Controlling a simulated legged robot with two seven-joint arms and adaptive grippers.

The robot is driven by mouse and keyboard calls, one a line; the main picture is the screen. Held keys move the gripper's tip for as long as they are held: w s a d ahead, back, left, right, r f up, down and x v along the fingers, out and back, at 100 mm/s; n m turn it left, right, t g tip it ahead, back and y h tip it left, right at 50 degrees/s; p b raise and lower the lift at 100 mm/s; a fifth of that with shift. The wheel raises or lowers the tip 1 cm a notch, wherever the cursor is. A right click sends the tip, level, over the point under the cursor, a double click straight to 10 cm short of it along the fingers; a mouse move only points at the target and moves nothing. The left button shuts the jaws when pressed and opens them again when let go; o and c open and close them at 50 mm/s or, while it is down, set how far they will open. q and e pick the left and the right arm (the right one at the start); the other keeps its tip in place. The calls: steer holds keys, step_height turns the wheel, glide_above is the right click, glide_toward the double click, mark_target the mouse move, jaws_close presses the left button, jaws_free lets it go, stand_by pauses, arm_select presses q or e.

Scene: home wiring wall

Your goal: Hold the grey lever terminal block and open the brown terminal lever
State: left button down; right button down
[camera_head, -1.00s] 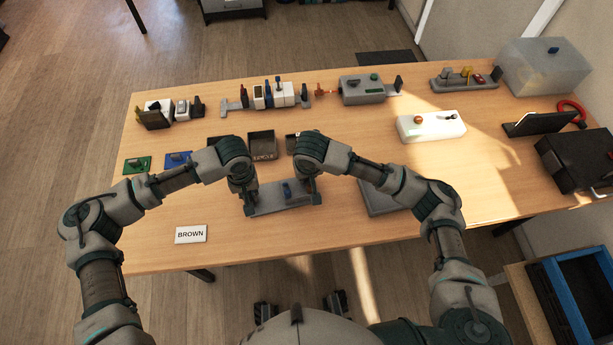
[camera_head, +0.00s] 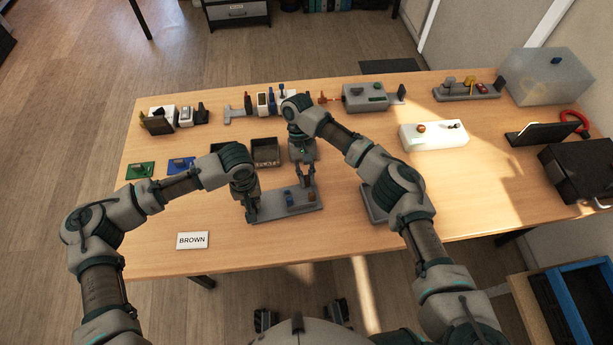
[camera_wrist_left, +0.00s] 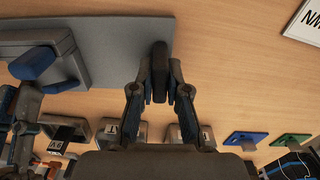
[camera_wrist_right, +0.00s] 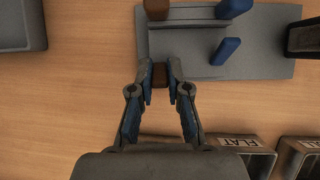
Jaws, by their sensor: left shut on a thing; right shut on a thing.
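The grey terminal block (camera_head: 270,213) lies on the table in front of me as a flat grey plate. It bears a blue part (camera_head: 289,198) and a brown part (camera_head: 311,195). My left gripper (camera_head: 250,211) is shut on a dark upright grip (camera_wrist_left: 160,72) at the block's left end. My right gripper (camera_head: 306,181) is over the block's far right side. In the right wrist view its fingertips (camera_wrist_right: 159,72) are shut on a small brown lever (camera_wrist_right: 159,77). A blue lever (camera_wrist_right: 226,51) stands beside it. How far the brown lever has swung is hard to tell.
A white card reading BROWN (camera_head: 192,240) lies to the front left. Open trays (camera_head: 265,152) stand behind the block. Green (camera_head: 140,170) and blue (camera_head: 181,165) pads lie left. Another grey plate (camera_head: 373,207) lies right, partly under my right arm. Several wiring devices line the back.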

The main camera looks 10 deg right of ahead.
steer(key=shift+w, duration=0.1)
stand_by(0.4)
steer(key=c, duration=1.1)
jaws_free()
steer(key=shift+w+v, duration=0.15)
steer(key=shift+v, duration=1.75)
steer(key=shift+w+v, duration=0.15)
steer(key=shift+v, duration=1.75)
steer(key=shift+f, duration=0.15)
arm_select(q)
steer(key=c, duration=1.1)
jaws_free()
